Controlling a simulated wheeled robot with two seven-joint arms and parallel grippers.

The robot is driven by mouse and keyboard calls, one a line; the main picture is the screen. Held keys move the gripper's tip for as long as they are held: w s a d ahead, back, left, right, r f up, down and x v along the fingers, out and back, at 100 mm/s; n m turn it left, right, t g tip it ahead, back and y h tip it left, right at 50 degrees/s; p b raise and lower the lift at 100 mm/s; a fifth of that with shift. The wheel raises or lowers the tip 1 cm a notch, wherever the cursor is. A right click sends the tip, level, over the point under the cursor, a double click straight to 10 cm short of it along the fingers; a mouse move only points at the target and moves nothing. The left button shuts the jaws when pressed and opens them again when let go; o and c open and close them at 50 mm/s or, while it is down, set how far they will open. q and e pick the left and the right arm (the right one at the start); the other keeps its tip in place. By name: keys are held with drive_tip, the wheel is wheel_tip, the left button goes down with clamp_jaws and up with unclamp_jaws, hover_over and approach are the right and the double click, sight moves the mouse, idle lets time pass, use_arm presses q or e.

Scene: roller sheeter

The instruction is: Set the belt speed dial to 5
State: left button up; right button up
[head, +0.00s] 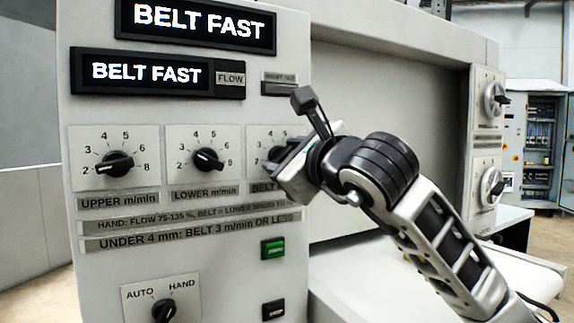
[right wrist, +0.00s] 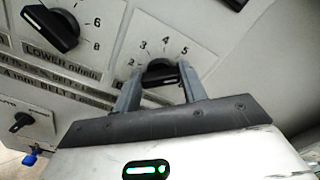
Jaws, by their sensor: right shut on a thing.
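The belt speed dial (head: 277,154) is a black knob on a light plate, the rightmost of three dials on the machine's front panel. My right gripper (head: 284,165) covers much of it in the head view. In the right wrist view the dial (right wrist: 160,72) sits between the two fingers of the right gripper (right wrist: 160,85), which is shut on it. The numbers 2, 3, 4 and 5 show around its upper side there. I cannot tell exactly which number its white mark points to. My left gripper is not in view.
The upper dial (head: 114,164) and lower dial (head: 208,160) stand to the left. Two displays (head: 198,25) above read BELT FAST. A green button (head: 273,249) and an AUTO/HAND switch (head: 164,311) sit below.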

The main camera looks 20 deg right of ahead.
use_arm(q)
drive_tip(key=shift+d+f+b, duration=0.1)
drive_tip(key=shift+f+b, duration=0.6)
drive_tip(key=shift+b, duration=0.9)
use_arm(e)
drive_tip(key=shift+f+n, duration=0.1)
drive_tip(key=shift+n, duration=2.7)
drive_tip(key=shift+a, duration=0.1)
drive_tip(key=o, duration=1)
use_arm(q)
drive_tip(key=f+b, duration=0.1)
drive_tip(key=b, duration=0.1)
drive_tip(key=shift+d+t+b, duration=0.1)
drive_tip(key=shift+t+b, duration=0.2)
use_arm(e)
drive_tip(key=s+d, duration=0.1)
drive_tip(key=s, duration=0.4)
drive_tip(key=s+d, duration=0.1)
drive_tip(key=s, duration=0.4)
drive_tip(key=s+d, duration=0.1)
drive_tip(key=s, duration=0.4)
drive_tip(key=shift+s, duration=0.35)
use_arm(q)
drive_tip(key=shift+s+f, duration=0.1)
